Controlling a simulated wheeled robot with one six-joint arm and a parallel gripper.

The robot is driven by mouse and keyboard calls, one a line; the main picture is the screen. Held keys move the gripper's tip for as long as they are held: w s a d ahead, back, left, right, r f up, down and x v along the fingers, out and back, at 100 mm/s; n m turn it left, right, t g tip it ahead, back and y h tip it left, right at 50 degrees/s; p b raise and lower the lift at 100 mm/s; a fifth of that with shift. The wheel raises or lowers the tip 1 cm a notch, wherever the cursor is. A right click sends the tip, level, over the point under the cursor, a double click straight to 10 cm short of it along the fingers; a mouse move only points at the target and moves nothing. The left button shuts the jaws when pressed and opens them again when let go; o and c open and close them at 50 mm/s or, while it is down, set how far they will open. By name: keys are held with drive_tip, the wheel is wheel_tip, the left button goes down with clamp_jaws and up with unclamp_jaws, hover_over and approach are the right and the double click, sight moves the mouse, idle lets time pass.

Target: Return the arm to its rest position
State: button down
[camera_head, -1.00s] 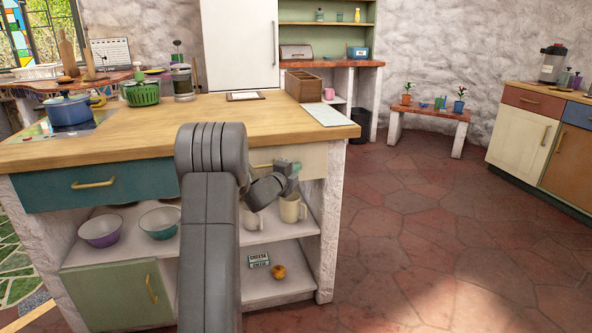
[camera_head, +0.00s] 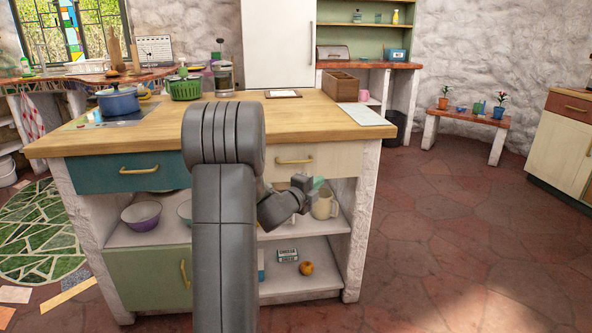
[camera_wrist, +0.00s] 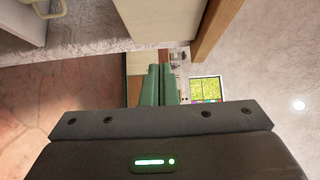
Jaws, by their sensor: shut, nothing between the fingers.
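My gripper (camera_head: 317,184) is in front of the counter's open shelves in the head view, beside a cream mug (camera_head: 323,205) on the upper shelf. In the wrist view, the green fingers of my gripper (camera_wrist: 159,72) lie close together with nothing between them. My grey arm rises in the middle of the head view and bends down toward the shelves. It hides part of the counter front and of the shelves.
A purple bowl (camera_head: 141,215) stands on the upper shelf, and an orange fruit (camera_head: 306,268) on the lower one. Open floor (camera_head: 450,240) lies at the right.

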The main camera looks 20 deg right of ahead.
idle(0.3)
drive_tip(key=b, duration=0.1)
approach(338, 161)
drive_tip(key=d, duration=0.4)
drive_tip(key=shift+w+d+f+p, duration=0.15)
drive_tip(key=shift+w+p, duration=0.15)
drive_tip(key=shift+w, duration=0.4)
drive_tip(key=shift+w+d+r+p, duration=0.15)
drive_tip(key=shift+w+p, duration=0.1)
drive_tip(key=shift+w, duration=0.45)
